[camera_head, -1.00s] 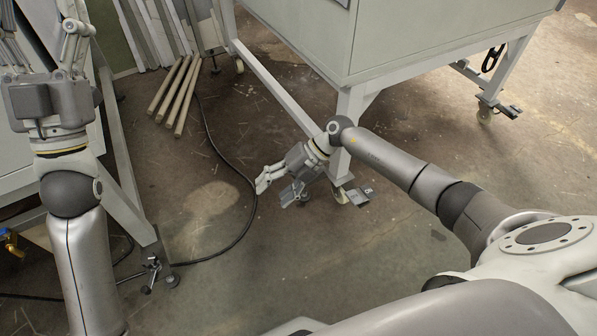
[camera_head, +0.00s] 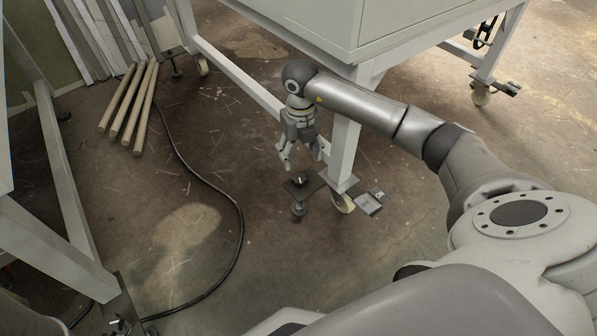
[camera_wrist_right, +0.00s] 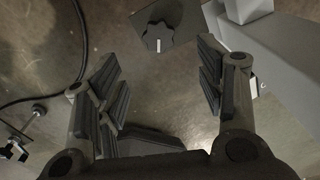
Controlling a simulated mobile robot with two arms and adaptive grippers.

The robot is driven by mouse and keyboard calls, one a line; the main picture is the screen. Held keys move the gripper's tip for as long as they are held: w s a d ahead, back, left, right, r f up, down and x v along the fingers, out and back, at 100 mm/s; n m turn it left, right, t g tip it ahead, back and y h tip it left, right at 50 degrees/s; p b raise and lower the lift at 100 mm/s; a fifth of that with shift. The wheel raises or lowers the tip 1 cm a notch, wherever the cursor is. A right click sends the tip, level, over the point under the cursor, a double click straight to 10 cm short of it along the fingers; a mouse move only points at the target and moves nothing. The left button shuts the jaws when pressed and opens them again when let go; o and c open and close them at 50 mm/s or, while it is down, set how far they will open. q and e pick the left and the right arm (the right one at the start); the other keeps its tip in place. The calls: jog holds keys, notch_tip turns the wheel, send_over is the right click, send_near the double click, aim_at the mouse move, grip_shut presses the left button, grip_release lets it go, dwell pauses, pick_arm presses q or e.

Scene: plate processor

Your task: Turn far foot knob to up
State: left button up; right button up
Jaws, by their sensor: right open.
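A dark foot knob (camera_head: 299,180) with a white mark sits on a flat dark plate (camera_head: 313,187) beside the near table leg, low above the floor. In the right wrist view the knob (camera_wrist_right: 158,37) is round with a lobed edge, and its white pointer mark faces the bottom of the picture. My right gripper (camera_head: 301,160) points down just above the plate, open and empty. In the wrist view the knob lies beyond the two fingers, between their lines and apart from them. My left gripper is out of view.
The table leg (camera_head: 343,150) stands close to the right of my gripper. A caster with a grey pedal (camera_head: 371,202) is beside it. A black cable (camera_head: 238,240) crosses the floor. Wooden poles (camera_head: 130,105) lie at the left. Another frame's foot (camera_head: 120,325) shows at bottom left.

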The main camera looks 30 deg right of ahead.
aim_at(300, 178)
notch_tip(300, 178, down, 10)
jog(key=b, duration=0.6)
jog(key=shift+r, duration=0.2)
